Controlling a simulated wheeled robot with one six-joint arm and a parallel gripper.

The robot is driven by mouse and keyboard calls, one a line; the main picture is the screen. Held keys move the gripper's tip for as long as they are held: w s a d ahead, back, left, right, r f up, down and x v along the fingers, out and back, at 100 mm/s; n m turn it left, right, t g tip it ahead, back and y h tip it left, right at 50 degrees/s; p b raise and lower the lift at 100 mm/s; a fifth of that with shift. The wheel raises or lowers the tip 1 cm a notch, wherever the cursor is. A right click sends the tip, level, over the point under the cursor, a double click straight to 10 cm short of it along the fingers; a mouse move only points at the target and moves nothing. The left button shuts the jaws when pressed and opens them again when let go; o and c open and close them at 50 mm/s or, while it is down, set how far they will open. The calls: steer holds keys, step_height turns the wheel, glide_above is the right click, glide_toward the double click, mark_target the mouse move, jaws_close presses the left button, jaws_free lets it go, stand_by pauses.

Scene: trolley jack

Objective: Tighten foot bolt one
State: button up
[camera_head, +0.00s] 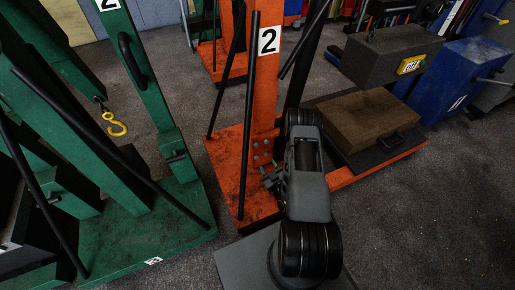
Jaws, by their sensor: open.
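The orange jack post (264,75), marked with a white "2" label, stands upright on its orange base plate (228,165). A small group of light bolts (262,152) shows low on the post; I cannot tell which one is foot bolt one. My gripper (270,178) is small in view, just below and close to these bolts, partly hidden by my own arm. Its jaws look apart, and I see nothing held between them. I cannot tell whether it touches a bolt or the post.
Black bars lean along the orange post. A green jack (160,115) with a yellow hook (115,124) stands left. Floor at lower right is clear.

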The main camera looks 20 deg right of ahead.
mark_target(256, 146)
steer(key=w+b, duration=0.2)
steer(key=w, duration=0.9)
steer(key=shift+w, duration=0.15)
steer(key=shift+c, duration=0.5)
jaws_close()
